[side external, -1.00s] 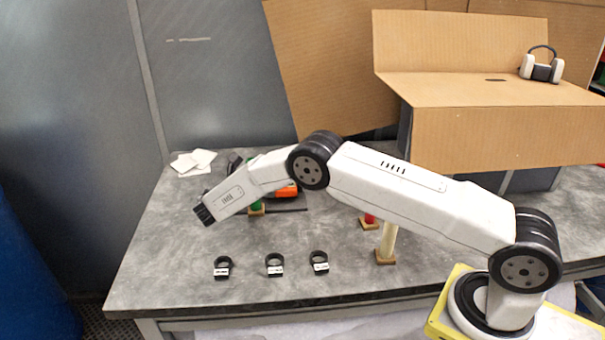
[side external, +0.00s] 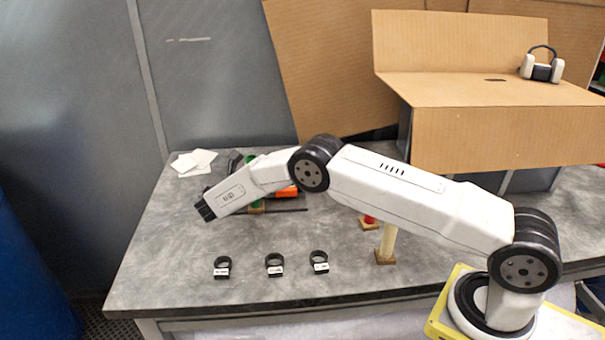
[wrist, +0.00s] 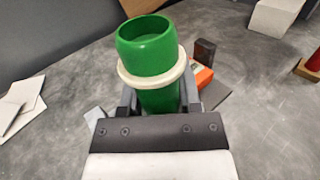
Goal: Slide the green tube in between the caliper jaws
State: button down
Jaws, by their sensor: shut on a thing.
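In the wrist view the green tube (wrist: 148,60) stands between the fingers of my gripper (wrist: 158,100), which is shut on it. A cream ring circles the tube below its open top. An orange and black object (wrist: 203,76), perhaps the caliper, lies behind the tube in the wrist view. In the side view its orange part (side external: 287,191) and a dark bar show past my arm. Its jaws cannot be made out.
Three black rings with white labels (side external: 275,265) lie along the front of the grey table (side external: 180,240). A cream post (side external: 388,240) and a red piece (side external: 369,219) on wooden feet stand right of centre. White cards (side external: 190,163) lie at the back left, a cardboard box (side external: 490,130) at the back right.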

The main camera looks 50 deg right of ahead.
jog(key=shift+w+d, duration=1.6)
jog(key=shift+d, duration=0.05)
dwell(1.1)
jog(key=shift+c, duration=1.1)
grip_release()
jog(key=a, duration=0.7)
jog(key=shift+s+a, duration=0.4)
jog(key=shift+s, duration=0.05)
jog(key=shift+d, duration=0.1)
